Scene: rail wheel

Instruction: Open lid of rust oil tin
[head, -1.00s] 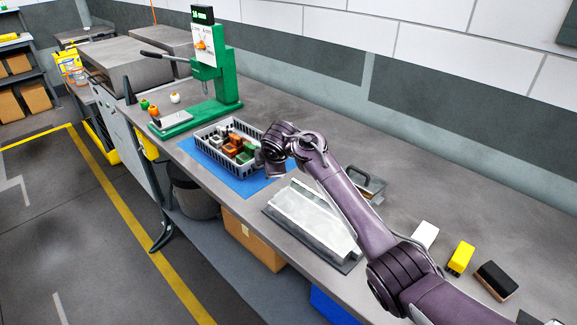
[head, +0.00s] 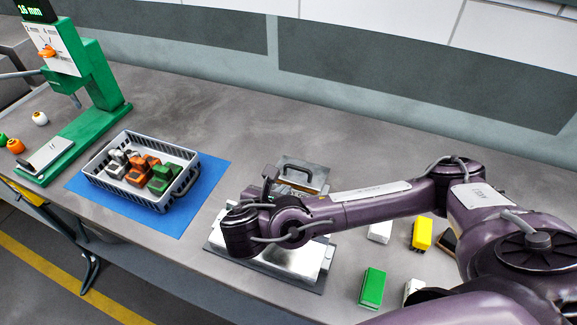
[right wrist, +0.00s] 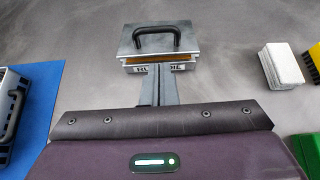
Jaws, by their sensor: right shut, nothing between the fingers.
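My left gripper is not in view.
A grey basket (head: 180,196) of several coloured parts stands on a blue mat (head: 205,190) at left. A green press (head: 95,95) is farther left. Green (head: 372,287), white (head: 380,232) and yellow (head: 421,233) blocks lie at right. The bench behind the tin is clear.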

